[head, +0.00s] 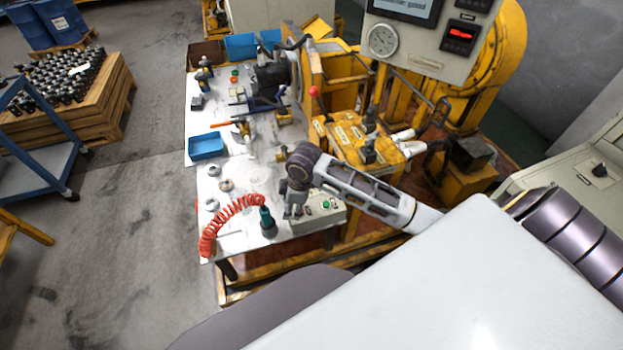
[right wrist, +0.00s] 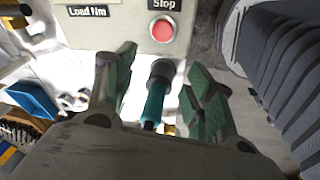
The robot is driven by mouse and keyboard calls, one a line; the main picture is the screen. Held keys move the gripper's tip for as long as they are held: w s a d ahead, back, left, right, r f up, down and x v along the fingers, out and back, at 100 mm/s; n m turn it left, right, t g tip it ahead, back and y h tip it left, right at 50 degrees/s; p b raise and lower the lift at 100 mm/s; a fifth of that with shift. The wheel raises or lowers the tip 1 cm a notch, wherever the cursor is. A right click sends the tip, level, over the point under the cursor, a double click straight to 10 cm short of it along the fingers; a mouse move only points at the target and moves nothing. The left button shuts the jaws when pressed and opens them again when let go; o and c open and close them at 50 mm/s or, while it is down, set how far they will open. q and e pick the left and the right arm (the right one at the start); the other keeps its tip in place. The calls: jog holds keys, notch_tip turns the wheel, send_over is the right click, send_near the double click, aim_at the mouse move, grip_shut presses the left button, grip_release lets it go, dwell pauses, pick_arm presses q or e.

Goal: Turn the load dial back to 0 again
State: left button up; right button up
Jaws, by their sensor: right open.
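The control box (head: 322,213) is a pale box with a green button at the front right of the white table. In the right wrist view its panel (right wrist: 118,32) shows the "Load Nm" label and the red Stop button (right wrist: 162,28). The load dial itself is not visible there; in the head view my right gripper and arm cover part of the box, and I cannot make out the dial. My right gripper (right wrist: 161,62) is open, its green-padded fingers apart beside the panel's edge. It also shows in the head view (head: 291,210). My left gripper is not in view.
A teal tool (head: 267,221) on a red coiled hose (head: 222,219) stands just left of the box; it shows between and beyond my fingers in the right wrist view (right wrist: 154,100). A blue tray (head: 206,146) and loose parts lie further back. The yellow machine stands behind right.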

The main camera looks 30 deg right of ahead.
jog(key=w+d+r+n, duration=0.2)
jog(key=w+d+r, duration=0.1)
jog(key=d+r, duration=0.2)
jog(key=w+d+r+n+g+h, duration=0.1)
jog(key=w+d+r, duration=0.3)
jog(key=d, duration=0.3)
jog(key=shift+w+d+r+n+g, duration=0.25)
jog(key=shift+d+r+n+g, duration=0.05)
jog(key=shift+r+n, duration=0.1)
jog(key=shift+f+h, duration=0.1)
jog(key=shift+h, duration=0.2)
jog(key=f, duration=1.3)
jog(key=shift+w+f, duration=0.3)
jog(key=shift+w, duration=0.1)
jog(key=c, duration=1)
